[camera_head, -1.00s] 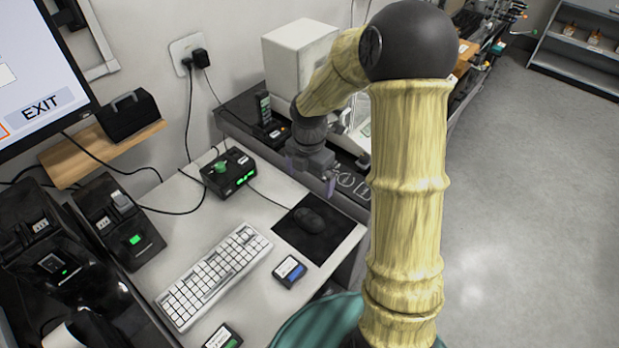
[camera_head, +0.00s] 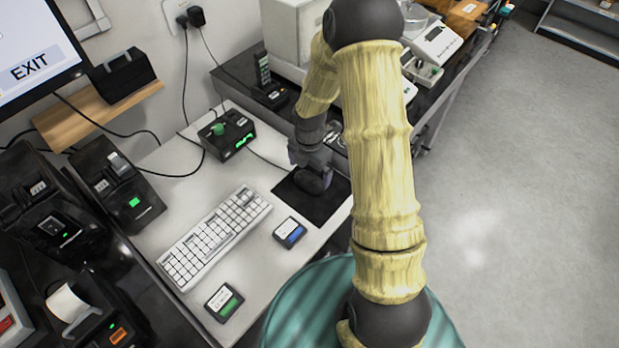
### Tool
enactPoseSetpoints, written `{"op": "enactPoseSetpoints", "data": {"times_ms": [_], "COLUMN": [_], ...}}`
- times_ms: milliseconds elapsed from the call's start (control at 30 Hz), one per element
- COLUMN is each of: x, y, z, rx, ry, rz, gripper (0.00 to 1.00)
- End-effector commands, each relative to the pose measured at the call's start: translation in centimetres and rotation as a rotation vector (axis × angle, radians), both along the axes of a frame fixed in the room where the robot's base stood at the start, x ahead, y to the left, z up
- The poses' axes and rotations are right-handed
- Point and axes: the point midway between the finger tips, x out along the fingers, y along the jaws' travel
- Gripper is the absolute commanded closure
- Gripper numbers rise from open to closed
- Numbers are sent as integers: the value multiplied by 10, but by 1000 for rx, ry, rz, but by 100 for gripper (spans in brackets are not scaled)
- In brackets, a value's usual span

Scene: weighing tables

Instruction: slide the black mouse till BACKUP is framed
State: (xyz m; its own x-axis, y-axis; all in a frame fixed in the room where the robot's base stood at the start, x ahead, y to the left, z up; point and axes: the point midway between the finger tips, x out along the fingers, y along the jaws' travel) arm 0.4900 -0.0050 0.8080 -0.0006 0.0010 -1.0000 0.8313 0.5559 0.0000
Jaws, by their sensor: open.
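The black mouse (camera_head: 312,181) lies on the black mouse pad (camera_head: 322,213), near the pad's far side. My gripper (camera_head: 310,166) is low over the mouse, with its jaws open at the mouse's far end. The jaws partly hide the mouse, and I cannot tell whether they touch it. The monitor (camera_head: 30,50) at the upper left is cut off by the picture edge.
A white keyboard (camera_head: 215,238) lies left of the pad. A black box with a green knob (camera_head: 226,135) stands behind. A cable runs behind the mouse.

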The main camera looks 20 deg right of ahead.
Motion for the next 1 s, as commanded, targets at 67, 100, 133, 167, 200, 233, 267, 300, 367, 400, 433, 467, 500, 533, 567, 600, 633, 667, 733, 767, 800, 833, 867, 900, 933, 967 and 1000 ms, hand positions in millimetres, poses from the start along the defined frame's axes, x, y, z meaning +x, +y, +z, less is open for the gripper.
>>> {"op": "enactPoseSetpoints", "data": {"times_ms": [67,100,133,167,200,233,267,300,367,400,433,467,500,533,567,600,633,667,733,767,800,833,867,900,933,967,1000], "x": [-1,-1,-1,0,0,0,0,0,0,0,0,0,0,0,0,0,0,0,0,0,0,0,0,0,0,0,0], "y": [0,0,0,0,0,0,0,0,0,0,0,0,0,0,0,0,0,0,0,0,0,0,0,0,0,0,0], "z": [-15,-21,-25,-29,-33,-37,-39,-42,-45,-46,-46,-46,-46,-46,-46,-46,-46,-46,-46,-46,-46,-46,-46,-46,-46,-46,-46], "rx": [0,0,-1,0,0,0,0,0,0,0,0,0,0,0,0,0,0,0,0,0,0,0,0,0,0,0,0], "ry": [4,2,3,2,1,1,1,0,-1,-1,-1,-1,-1,-1,-1,-1,-1,-1,-1,-1,-1,-1,-1,-1,-1,-1,-1], "rz": [1,1,1,1,0,0,0,0,-1,-1,-1,-1,-1,-1,-1,-1,-1,-1,-1,0,-1,0,-1,-1,0,-1,0], "gripper": [0,0,0,0,0,0,0,0,0,0,0,0,0,0,0,0,0,2,16,22,29,35,36,36,36,36,36]}}
